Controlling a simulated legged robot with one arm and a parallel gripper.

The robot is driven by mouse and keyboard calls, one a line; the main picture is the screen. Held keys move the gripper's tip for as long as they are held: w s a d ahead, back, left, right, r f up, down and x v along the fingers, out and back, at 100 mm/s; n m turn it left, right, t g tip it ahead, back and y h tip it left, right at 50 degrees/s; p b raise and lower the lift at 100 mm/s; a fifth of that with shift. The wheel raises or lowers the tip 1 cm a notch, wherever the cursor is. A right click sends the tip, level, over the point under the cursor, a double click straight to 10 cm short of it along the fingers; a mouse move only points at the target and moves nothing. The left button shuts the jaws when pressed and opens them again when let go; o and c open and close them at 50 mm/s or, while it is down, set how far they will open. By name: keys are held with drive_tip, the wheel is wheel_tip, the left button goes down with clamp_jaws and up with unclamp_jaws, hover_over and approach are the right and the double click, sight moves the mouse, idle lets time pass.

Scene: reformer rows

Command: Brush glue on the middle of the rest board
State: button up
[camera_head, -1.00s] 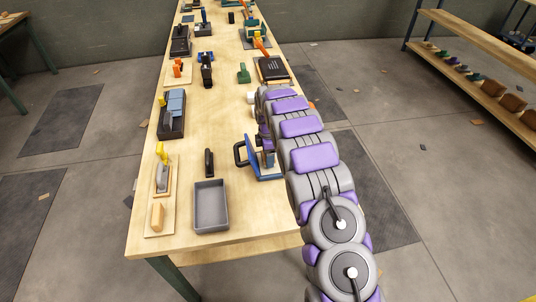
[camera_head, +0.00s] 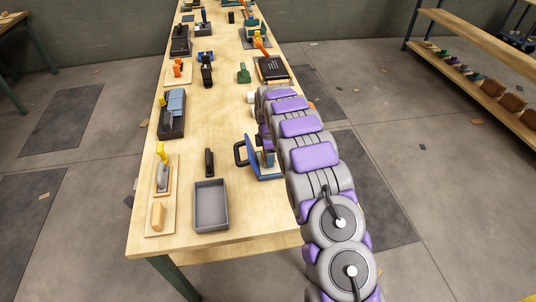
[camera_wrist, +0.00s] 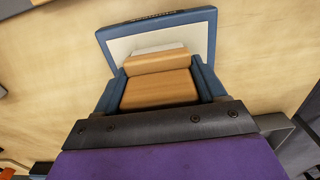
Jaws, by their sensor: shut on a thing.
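In the wrist view my gripper (camera_wrist: 157,72) is shut on a tan wooden block-like piece (camera_wrist: 158,90), held between two blue side parts. A pale strip shows at its far edge; I cannot tell if that is bristles. Beyond it is a blue-framed board (camera_wrist: 207,40) with a white middle and dark lettering on its far rim. I cannot tell whether the held piece touches the board or whether glue is on it. In the head view my gripper (camera_head: 264,138) is at the table's right side, largely hidden by my arm, above a blue piece (camera_head: 262,170) near a black looped handle (camera_head: 240,152).
A grey open tray (camera_head: 211,228) and a small black tool (camera_head: 209,162) lie left of my gripper on the long wooden table (camera_head: 185,250). A yellow-handled tool (camera_head: 162,172) and a dark organiser (camera_head: 171,128) line the left edge. Bare tabletop lies between the rows.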

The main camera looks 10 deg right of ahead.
drive_tip(key=shift+r+p, duration=1.55)
drive_tip(key=shift+r, duration=1.95)
drive_tip(key=s+r+m, duration=0.3)
drive_tip(key=s+m, duration=0.5)
drive_tip(key=m, duration=0.1)
drive_tip(key=s+r+m, duration=0.3)
drive_tip(key=s+m, duration=0.5)
drive_tip(key=m, duration=0.1)
drive_tip(key=shift+s+r, duration=0.2)
